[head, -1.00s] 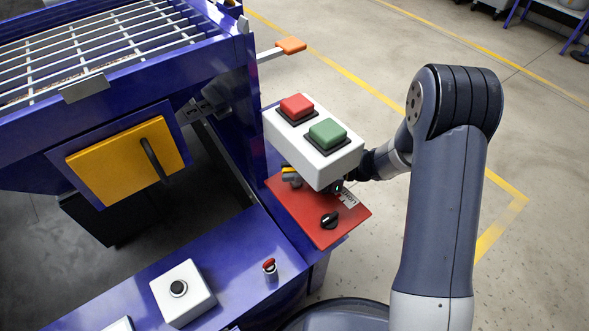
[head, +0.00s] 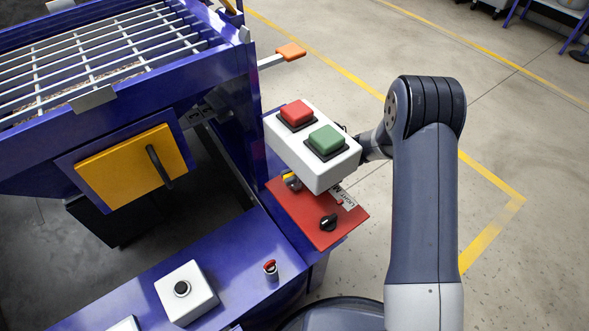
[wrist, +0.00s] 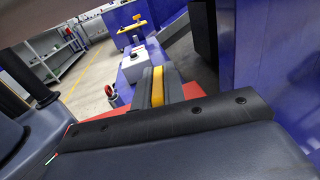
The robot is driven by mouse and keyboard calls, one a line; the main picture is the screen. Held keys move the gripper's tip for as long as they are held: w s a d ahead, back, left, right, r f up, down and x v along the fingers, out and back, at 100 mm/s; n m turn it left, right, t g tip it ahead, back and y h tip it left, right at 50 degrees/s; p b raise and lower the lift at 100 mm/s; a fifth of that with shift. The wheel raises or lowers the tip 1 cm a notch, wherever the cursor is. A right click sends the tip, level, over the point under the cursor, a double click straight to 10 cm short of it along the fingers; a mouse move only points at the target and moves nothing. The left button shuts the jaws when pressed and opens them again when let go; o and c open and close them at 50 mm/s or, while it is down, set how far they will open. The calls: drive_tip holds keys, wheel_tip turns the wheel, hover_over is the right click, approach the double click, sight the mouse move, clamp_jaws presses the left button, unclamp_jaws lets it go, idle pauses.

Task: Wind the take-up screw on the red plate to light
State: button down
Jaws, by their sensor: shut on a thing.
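The red plate (head: 315,232) is below the white button box in the head view, with a black knob (head: 328,222) and a pale label (head: 344,198), whose word is only partly readable. A small yellow piece (head: 289,176), which looks like the take-up screw's handle, shows at the plate's far left, half covered by the box. In the wrist view my gripper (wrist: 158,90) has its dark fingers on either side of this yellow piece, shut on it. The box hides most of my gripper in the head view. The screw's shaft is not visible.
The white box (head: 330,175) with red and green buttons stands over the plate. A red-topped switch (head: 270,267) and a white box with a black button (head: 186,295) are on the blue frame (head: 235,262). Open floor lies to the right.

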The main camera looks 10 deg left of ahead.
drive_tip(key=shift+n+g+h, duration=0.3)
drive_tip(key=c, duration=1.5)
unclamp_jaws()
drive_tip(key=p+v, duration=0.1)
drive_tip(key=v, duration=0.7)
drive_tip(key=shift+w+r+p, duration=0.1)
drive_tip(key=shift+p, duration=0.2)
drive_tip(key=shift+w+d+r+p, duration=0.15)
drive_tip(key=shift+d+r+p, duration=0.05)
drive_tip(key=shift+p, duration=0.55)
drive_tip(key=p+v, duration=0.2)
drive_tip(key=p, duration=0.5)
drive_tip(key=shift+f, duration=0.1)
drive_tip(key=shift+d+f, duration=0.15)
drive_tip(key=shift+f, duration=0.05)
